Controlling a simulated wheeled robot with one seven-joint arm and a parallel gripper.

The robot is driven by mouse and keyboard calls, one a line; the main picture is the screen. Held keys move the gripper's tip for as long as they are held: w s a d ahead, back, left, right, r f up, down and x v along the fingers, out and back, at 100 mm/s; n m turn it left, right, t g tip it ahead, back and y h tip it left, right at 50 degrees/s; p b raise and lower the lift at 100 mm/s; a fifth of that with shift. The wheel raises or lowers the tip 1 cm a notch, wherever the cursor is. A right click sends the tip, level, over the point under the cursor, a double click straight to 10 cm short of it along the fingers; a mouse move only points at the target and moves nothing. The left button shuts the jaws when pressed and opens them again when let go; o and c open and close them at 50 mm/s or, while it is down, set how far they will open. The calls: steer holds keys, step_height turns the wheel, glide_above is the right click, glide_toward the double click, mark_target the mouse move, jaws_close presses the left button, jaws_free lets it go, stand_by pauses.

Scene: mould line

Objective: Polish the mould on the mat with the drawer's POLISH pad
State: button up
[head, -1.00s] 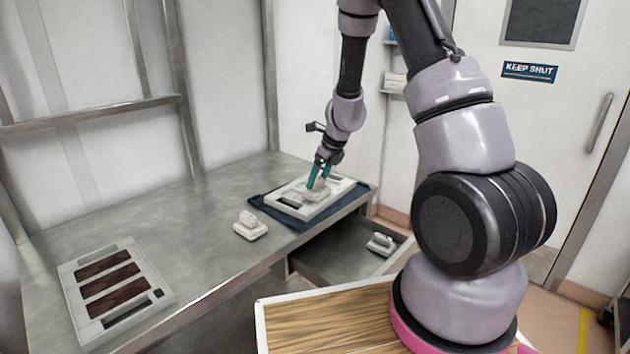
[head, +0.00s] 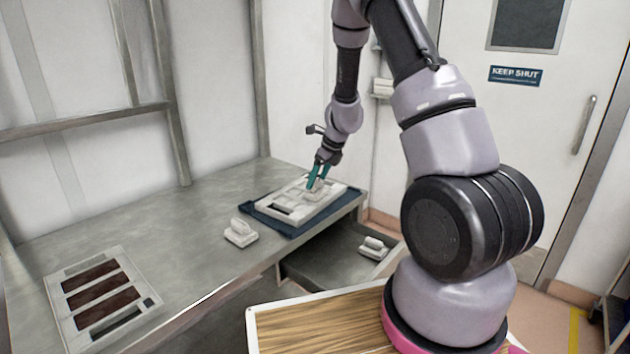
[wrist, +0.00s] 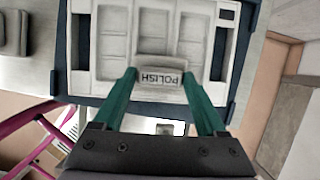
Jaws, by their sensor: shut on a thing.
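My gripper (head: 318,180) is shut on a pale pad (head: 314,195) labelled POLISH; the pad also shows in the wrist view (wrist: 160,62). The pad is over the mould (head: 262,204), at its far right part in the head view. I cannot tell whether it touches the mould. The mould lies on the dark blue mat (head: 287,230). The drawer (head: 325,262) below the bench is open, and another pale pad (head: 373,247) is in it.
A third pale pad (head: 240,233) stands on the bench (head: 180,235), left of the mat. Another mould (head: 137,270) with dark brown recesses lies at the bench's near left. The bench between them is clear. A door marked KEEP SHUT (head: 515,140) stands at the back right.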

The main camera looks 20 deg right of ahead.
steer(key=shift+w+d, duration=1.5)
steer(key=shift+d, duration=0.3)
steer(key=shift+s+a, duration=1.3)
steer(key=shift+a, duration=0.25)
steer(key=shift+s+a, duration=1.25)
steer(key=shift+a, duration=0.35)
steer(key=shift+s+a, duration=1.3)
steer(key=shift+a, duration=0.25)
steer(key=shift+w+d, duration=1.3)
steer(key=shift+d, duration=0.25)
steer(key=shift+w+d, duration=1.25)
steer(key=shift+d, duration=0.35)
steer(key=shift+w+d, duration=1.3)
steer(key=shift+d, duration=0.25)
steer(key=shift+w+a, duration=1.4)
steer(key=shift+w, duration=0.25)
steer(key=shift+w+a, duration=1.35)
steer(key=shift+w, duration=0.3)
steer(key=shift+s+a, duration=1)
steer(key=shift+a, duration=0.25)
